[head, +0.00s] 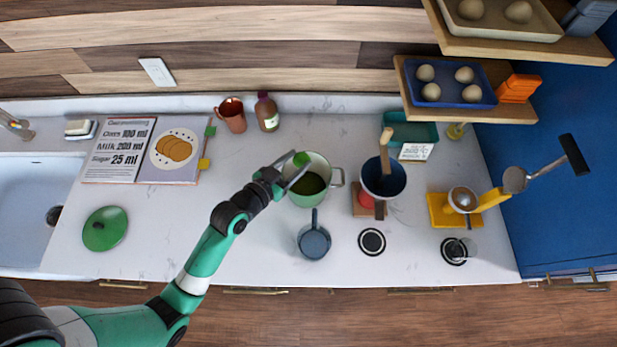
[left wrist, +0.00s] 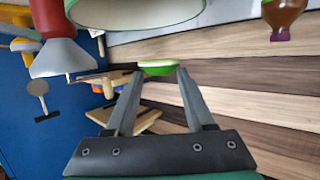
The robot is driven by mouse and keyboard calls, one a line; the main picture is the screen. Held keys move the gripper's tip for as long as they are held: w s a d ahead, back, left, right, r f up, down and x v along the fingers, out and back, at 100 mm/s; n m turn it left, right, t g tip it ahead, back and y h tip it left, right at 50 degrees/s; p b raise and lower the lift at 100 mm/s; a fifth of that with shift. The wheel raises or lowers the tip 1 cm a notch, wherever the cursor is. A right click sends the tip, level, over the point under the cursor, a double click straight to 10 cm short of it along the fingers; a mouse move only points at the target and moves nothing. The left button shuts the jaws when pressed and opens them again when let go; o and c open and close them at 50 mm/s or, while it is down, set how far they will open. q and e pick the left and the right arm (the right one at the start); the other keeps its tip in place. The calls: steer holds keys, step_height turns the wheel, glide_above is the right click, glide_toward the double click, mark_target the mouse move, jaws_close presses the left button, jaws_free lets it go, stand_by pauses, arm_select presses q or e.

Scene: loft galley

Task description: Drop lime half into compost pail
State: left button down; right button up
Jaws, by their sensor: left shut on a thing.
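The lime half (head: 301,158) is small and bright green. My left gripper (head: 297,164) is shut on it and holds it over the back-left part of the compost pail's opening. In the left wrist view the lime half (left wrist: 157,67) sits between the two fingertips. A round green lid (head: 105,228) lies on the counter at the left. My right gripper is not in view.
A dark blue container with a wooden-handled tool (head: 384,178) stands right of the pail. A small blue-grey pan (head: 314,243) is in front. A copper mug (head: 231,115) and a brown bottle (head: 266,112) stand behind.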

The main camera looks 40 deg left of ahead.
arm_select(q)
step_height(320, 180, down, 5)
steer(key=b, duration=0.4)
steer(key=shift+f+b, duration=0.1)
steer(key=shift+b, duration=0.2)
steer(key=shift+c, duration=0.9)
jaws_free()
steer(key=v, duration=1.1)
steer(key=shift+s, duration=0.35)
